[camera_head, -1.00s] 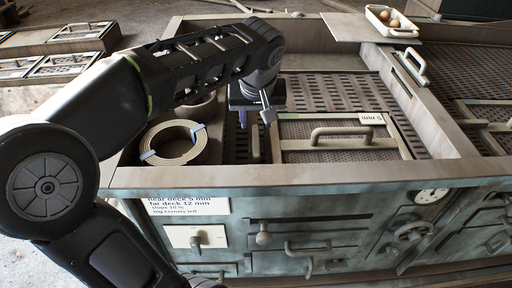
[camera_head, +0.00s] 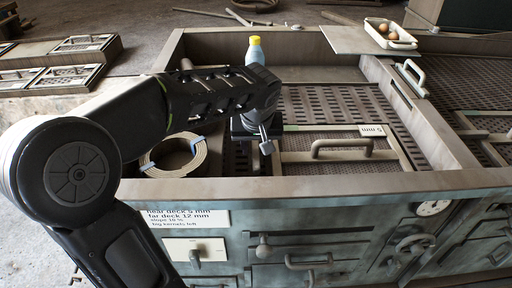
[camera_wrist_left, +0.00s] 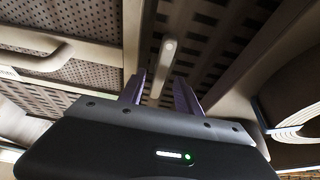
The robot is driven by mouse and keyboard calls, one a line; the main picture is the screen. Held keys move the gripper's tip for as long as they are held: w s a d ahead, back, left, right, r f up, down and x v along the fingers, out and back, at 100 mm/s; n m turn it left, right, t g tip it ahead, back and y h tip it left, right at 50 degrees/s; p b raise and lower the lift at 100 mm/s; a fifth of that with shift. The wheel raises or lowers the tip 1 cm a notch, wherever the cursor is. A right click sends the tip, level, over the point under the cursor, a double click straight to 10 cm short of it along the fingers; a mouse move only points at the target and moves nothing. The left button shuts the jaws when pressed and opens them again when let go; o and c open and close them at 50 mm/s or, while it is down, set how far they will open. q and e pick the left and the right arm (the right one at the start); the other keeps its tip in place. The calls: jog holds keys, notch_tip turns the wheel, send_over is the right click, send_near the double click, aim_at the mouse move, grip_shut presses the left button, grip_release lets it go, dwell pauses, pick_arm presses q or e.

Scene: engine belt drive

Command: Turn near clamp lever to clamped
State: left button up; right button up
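The near clamp lever (camera_wrist_left: 168,52) is a pale grey bar with a rounded end in the left wrist view. It stands over the slotted deck, beside the framed screen. My left gripper (camera_wrist_left: 160,92) is open, with one purple finger on each side of the lever's lower part in that picture. I cannot tell whether either finger touches it. My right gripper is not in view.
A coil with blue ties (camera_head: 150,166) lies left of the gripper, inside the box's walls. The front wall's top edge (camera_head: 330,187) runs close in front. A yellow-capped bottle (camera_head: 255,50) shows behind my arm. A white tray with eggs (camera_head: 390,38) stands at the back right.

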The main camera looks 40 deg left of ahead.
pick_arm(q)
jog(key=shift+x, duration=0.9)
jog(key=shift+c, duration=0.4)
grip_shut()
